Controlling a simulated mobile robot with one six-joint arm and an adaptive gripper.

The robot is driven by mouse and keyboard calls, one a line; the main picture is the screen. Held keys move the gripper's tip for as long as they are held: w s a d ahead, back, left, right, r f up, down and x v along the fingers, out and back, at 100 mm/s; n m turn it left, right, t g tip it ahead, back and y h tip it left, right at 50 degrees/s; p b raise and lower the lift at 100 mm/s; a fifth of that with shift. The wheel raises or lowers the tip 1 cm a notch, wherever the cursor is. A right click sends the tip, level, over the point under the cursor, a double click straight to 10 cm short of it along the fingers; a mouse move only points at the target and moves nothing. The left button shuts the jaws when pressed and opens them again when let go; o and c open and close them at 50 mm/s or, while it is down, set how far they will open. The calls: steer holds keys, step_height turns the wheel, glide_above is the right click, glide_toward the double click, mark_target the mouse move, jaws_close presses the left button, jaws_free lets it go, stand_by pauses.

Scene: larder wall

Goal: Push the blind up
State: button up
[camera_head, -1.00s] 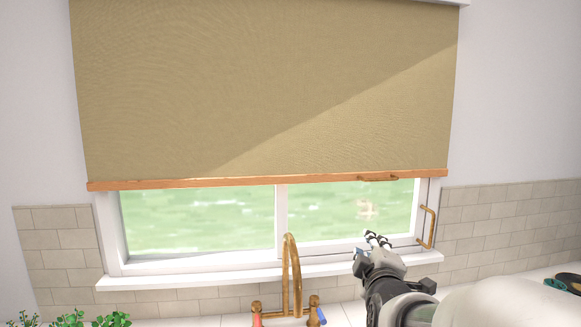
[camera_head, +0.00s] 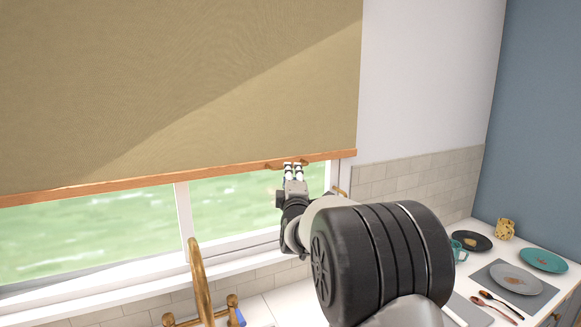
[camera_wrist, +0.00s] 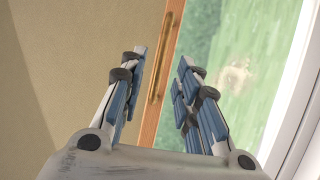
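The tan blind (camera_head: 180,80) hangs over the upper part of the window, with a wooden bottom bar (camera_head: 120,186). A small brass handle (camera_head: 273,165) sits on the bar near its right end, partly covered by my fingers. My gripper (camera_head: 293,167) is at the handle. In the wrist view my gripper (camera_wrist: 163,57) is open, its two fingers apart, with the bar (camera_wrist: 148,132) and the handle (camera_wrist: 155,82) showing in the gap between them. I cannot tell whether a finger touches the handle.
A brass tap (camera_head: 201,280) stands below the window at the sill (camera_head: 232,257). At the right, the counter holds a grey plate (camera_head: 514,279), a teal plate (camera_head: 543,260), a dark plate (camera_head: 472,240) and a patterned mug (camera_head: 505,229).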

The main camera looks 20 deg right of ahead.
steer(key=x, duration=0.6)
steer(key=shift+w, duration=0.1)
steer(key=shift+c, duration=0.5)
jaws_close()
